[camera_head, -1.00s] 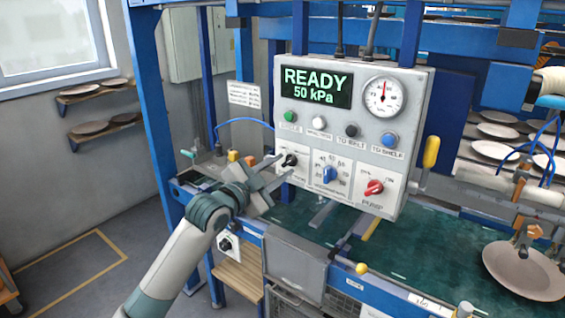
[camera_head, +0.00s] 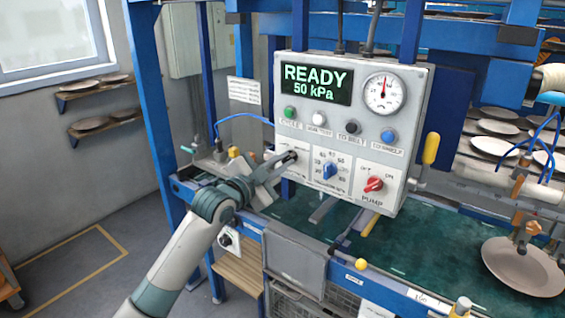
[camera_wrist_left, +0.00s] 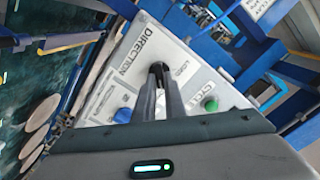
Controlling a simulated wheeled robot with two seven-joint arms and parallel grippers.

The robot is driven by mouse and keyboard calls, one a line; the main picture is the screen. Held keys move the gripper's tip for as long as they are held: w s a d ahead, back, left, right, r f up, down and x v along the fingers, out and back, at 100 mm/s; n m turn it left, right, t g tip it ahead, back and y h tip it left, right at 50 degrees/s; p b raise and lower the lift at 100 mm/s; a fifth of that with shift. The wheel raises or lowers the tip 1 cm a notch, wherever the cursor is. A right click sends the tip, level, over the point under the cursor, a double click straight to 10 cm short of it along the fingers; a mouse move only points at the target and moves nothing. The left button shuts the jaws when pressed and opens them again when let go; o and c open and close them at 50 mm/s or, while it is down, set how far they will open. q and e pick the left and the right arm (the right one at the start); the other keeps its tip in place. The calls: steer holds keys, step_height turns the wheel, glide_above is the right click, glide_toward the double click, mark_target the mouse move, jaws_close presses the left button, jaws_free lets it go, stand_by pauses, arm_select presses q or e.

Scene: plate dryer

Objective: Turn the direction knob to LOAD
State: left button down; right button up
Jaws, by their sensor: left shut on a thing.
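The direction knob (camera_wrist_left: 158,68) is black, on a white plate marked DIRECTION, and shows between my fingertips in the left wrist view. In the head view the white direction plate (camera_head: 300,171) is at the lower left of the grey control panel (camera_head: 340,150). My left gripper (camera_head: 291,158) reaches the knob from the left and is shut on it. It also shows in the left wrist view (camera_wrist_left: 158,76). The fingers cover most of the knob, so its pointer cannot be read. My right gripper is not in view.
The display (camera_head: 316,84) reads READY, 50 kPa. A blue knob (camera_head: 329,171) and a red PUMP knob (camera_head: 373,184) sit right of the direction plate. Green (camera_head: 289,112), white, black and blue buttons are above. A yellow handle (camera_head: 431,148) stands at the panel's right.

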arm_select(q)
steer(key=n+p, duration=0.2)
steer(key=n, duration=0.2)
steer(key=shift+r, duration=0.15)
steer(key=shift+w+a+f+n+p, duration=0.1)
steer(key=shift+n+p, duration=1.05)
steer(key=shift+n, duration=1.15)
steer(key=shift+w+a+f+n+p, duration=0.1)
steer(key=shift+n+p, duration=1.05)
steer(key=shift+n, duration=1.15)
steer(key=shift+w+a+n+p, duration=0.1)
steer(key=shift+n+p, duration=1.05)
steer(key=shift+n, duration=1.15)
steer(key=c, duration=1.8)
jaws_free()
steer(key=shift+s+a, duration=0.1)
